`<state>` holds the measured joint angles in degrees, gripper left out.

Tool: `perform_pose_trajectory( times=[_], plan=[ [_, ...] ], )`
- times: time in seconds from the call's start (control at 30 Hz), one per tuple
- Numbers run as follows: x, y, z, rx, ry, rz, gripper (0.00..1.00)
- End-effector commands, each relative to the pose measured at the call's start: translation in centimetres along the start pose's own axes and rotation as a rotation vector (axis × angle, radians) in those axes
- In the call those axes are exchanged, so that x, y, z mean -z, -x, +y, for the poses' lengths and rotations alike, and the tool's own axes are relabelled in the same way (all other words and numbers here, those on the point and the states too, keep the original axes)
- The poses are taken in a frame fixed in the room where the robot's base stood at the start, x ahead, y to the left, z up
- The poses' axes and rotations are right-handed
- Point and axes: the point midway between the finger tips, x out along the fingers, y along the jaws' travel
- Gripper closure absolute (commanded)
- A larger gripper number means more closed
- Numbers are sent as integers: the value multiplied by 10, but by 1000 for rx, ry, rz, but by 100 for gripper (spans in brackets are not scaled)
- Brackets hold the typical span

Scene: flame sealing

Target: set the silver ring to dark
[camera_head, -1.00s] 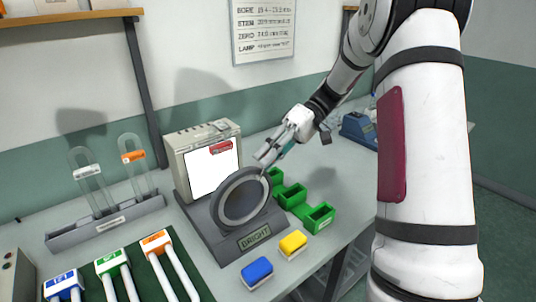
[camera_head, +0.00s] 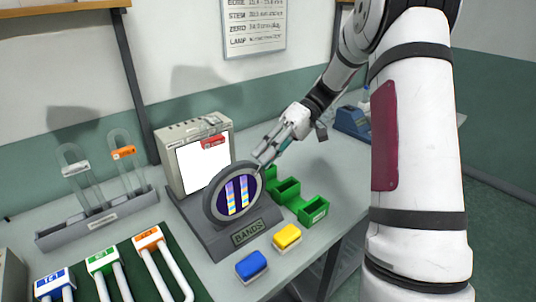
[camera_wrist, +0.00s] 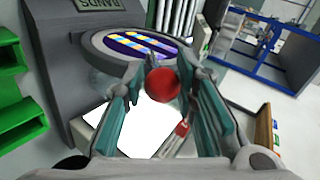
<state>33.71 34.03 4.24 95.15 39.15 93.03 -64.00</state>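The silver ring (camera_head: 212,214) is a grey round frame on a dark grey stand (camera_head: 205,238). Its face shows purple with yellow and blue stripes, and the stand's label (camera_head: 248,232) reads BANDS. My gripper (camera_head: 261,160) is at the ring's upper right rim. In the wrist view the ring (camera_wrist: 95,42) lies just beyond my fingertips. A red ball-shaped knob (camera_wrist: 162,84) sits between my two fingers, which appear to close against its sides. How the knob joins the ring is hidden.
A grey box with a lit white panel (camera_head: 194,166) stands behind the ring. Green bins (camera_head: 313,210) are to the right, yellow (camera_head: 287,235) and blue (camera_head: 251,264) blocks in front. A rack of clear tubes (camera_head: 97,219) and several white U-shaped tubes (camera_head: 175,268) are left.

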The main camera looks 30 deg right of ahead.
Motion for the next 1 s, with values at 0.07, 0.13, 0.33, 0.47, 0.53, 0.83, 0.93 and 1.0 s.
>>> perform_pose_trajectory(
  times=[0.07,0.13,0.33,0.47,0.53,0.83,0.93,1.0],
  plan=[
    [0,0,1,1,-1,0,55],
    [0,0,0,1,-1,0,55],
    [0,1,0,0,0,1,55],
    [0,5,0,0,0,3,55],
    [1,13,0,0,1,4,55],
    [0,71,1,-1,0,5,55],
    [0,90,1,-1,1,3,55],
    [0,100,1,0,0,3,55]
  ],
)
